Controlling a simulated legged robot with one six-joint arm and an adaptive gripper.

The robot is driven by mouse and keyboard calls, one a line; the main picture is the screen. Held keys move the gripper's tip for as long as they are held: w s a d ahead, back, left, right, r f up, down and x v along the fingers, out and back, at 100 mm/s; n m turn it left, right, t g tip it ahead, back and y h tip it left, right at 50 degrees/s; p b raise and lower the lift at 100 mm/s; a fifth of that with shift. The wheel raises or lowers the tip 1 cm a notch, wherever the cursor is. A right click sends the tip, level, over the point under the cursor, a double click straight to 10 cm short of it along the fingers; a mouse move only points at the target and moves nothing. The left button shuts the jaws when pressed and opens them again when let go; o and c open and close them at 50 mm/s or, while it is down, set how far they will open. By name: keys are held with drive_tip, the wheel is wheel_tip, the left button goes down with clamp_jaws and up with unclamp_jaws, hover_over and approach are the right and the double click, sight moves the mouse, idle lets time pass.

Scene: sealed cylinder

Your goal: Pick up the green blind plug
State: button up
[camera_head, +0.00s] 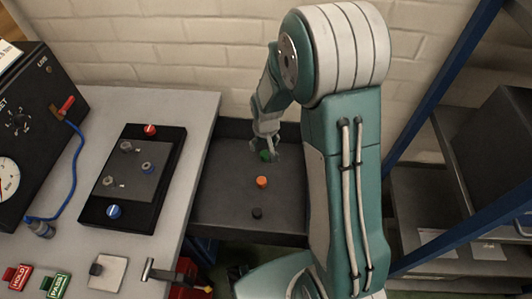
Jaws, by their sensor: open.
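The green blind plug (265,156) is on the dark grey tray (225,200), near its back. My gripper (264,150) is open and points down right at the green plug, with its fingers around or just above it. I cannot tell whether the fingers touch it. The gripper partly hides the plug. My teal and white arm covers the right side of the tray.
An orange plug (262,182) and a black plug (257,213) stand in front of the green one on the tray. Left is a white bench with a black fixture (103,210) and a gauge box (40,120). A brick wall is behind; a blue-framed shelf (430,110) is right.

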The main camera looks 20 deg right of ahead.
sight(265, 154)
drive_tip(key=shift+w+f, duration=0.15)
drive_tip(key=shift+f, duration=0.6)
drive_tip(key=shift+w+d+f, duration=0.1)
drive_tip(key=shift+d+f, duration=0.15)
drive_tip(key=shift+f, duration=0.35)
drive_tip(key=f, duration=0.4)
drive_tip(key=shift+w+d+f, duration=0.1)
drive_tip(key=shift+w, duration=0.25)
drive_tip(key=shift+w+a+f, duration=0.1)
drive_tip(key=shift+a+f, duration=0.1)
drive_tip(key=shift+f, duration=0.15)
drive_tip(key=shift+d, duration=0.15)
drive_tip(key=c, duration=1.1)
